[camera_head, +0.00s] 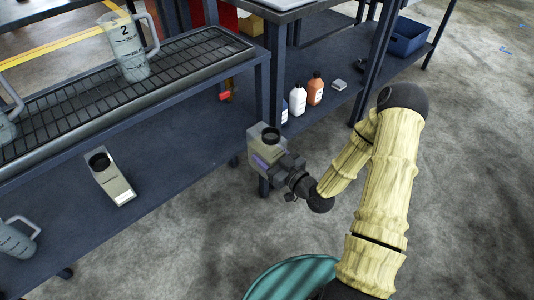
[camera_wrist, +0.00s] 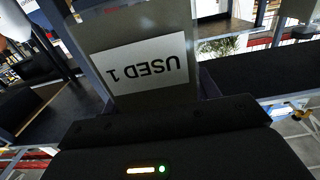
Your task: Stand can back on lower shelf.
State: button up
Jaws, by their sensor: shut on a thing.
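My gripper (camera_head: 272,163) is shut on a grey-beige can (camera_head: 258,137) with a black round cap, held in the air in front of the trolley's near corner leg. In the wrist view the held can (camera_wrist: 140,30) fills the top middle. Its white label reads "USED 1", upside down in the picture. The dark gripper (camera_wrist: 155,118) covers the can's near end. The lower shelf (camera_head: 160,150) is a dark blue board under a black grated rack. A similar can (camera_head: 108,178) with a black cap and white label stands on it at left.
A clear jug marked 2 (camera_head: 125,50) stands on the rack (camera_head: 75,105). Another jug (camera_head: 14,240) is on the lower shelf at far left. A white bottle (camera_head: 297,100) and an orange bottle (camera_head: 315,89) stand on the neighbouring bench's shelf. Shelf space right of the standing can is bare.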

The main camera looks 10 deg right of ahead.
jog(key=p+v, duration=0.4)
jog(key=v, duration=1)
jog(key=shift+p, duration=0.3)
dwell(1.6)
jog(key=shift+r, duration=0.1)
dwell(0.4)
jog(key=w+f+m+t+h, duration=0.1)
jog(key=w+f+m+h, duration=0.15)
jog(key=w, duration=0.35)
jog(key=w+a+f+m+t+h, duration=0.1)
jog(key=w+f+m+h, duration=0.1)
jog(key=w+f+h, duration=0.3)
jog(key=w+f+m+t+h, duration=0.1)
jog(key=w+m+h, duration=0.15)
jog(key=w, duration=0.45)
jog(key=s+r+p, duration=0.3)
jog(key=r+p, duration=0.8)
jog(key=p, duration=0.1)
jog(key=s+r+p, duration=0.3)
jog(key=r+p, duration=0.8)
jog(key=p, duration=0.2)
jog(key=s+r+p, duration=0.3)
jog(key=r+p, duration=0.8)
jog(key=p, duration=0.1)
jog(key=shift+r, duration=0.35)
